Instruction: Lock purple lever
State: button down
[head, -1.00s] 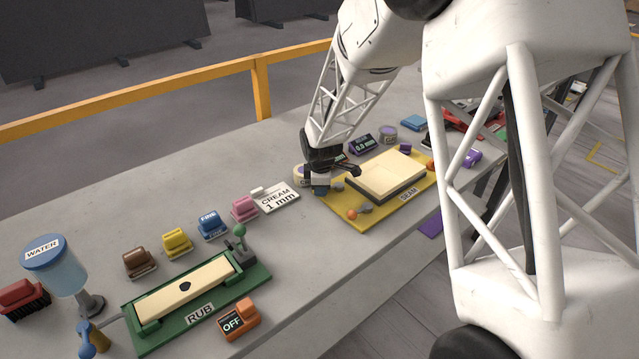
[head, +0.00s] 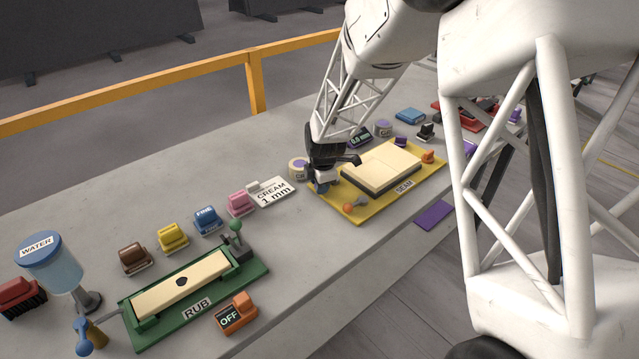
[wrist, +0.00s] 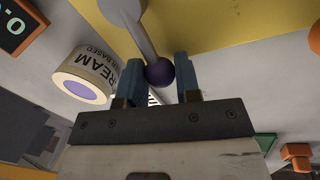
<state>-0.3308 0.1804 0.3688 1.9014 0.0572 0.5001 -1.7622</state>
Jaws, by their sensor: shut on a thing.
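The purple lever has a round purple knob (wrist: 160,72) on a grey arm, seen in the wrist view at the edge of the yellow board (wrist: 215,22). My gripper (wrist: 161,78) has its two blue-grey fingers on either side of the knob and is shut on it. In the head view my gripper (head: 322,184) is at the left corner of the yellow SEAM board (head: 365,215), and it hides the purple lever there. A cream slab (head: 383,166) lies on the board.
An orange-knobbed lever (head: 348,208) is at the board's front corner. A cream tin (wrist: 82,78) stands close beside my gripper. A CREAM 1 mm card (head: 272,192) lies to the left. The green RUB fixture (head: 255,275) is farther left. A purple pad (head: 434,215) lies in front.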

jog(key=c, duration=0.8)
grip_release()
jog(key=shift+r, duration=0.1)
jog(key=shift+s+d+r, duration=0.15)
jog(key=shift+s+r, duration=0.1)
jog(key=shift+r, duration=1)
jog(key=shift+s+d+r, duration=0.1)
jog(key=shift+s+r, duration=0.1)
jog(key=shift+r, duration=1.05)
jog(key=shift+s+d+r, duration=0.15)
jog(key=shift+s+r, duration=0.1)
jog(key=shift+r, duration=1)
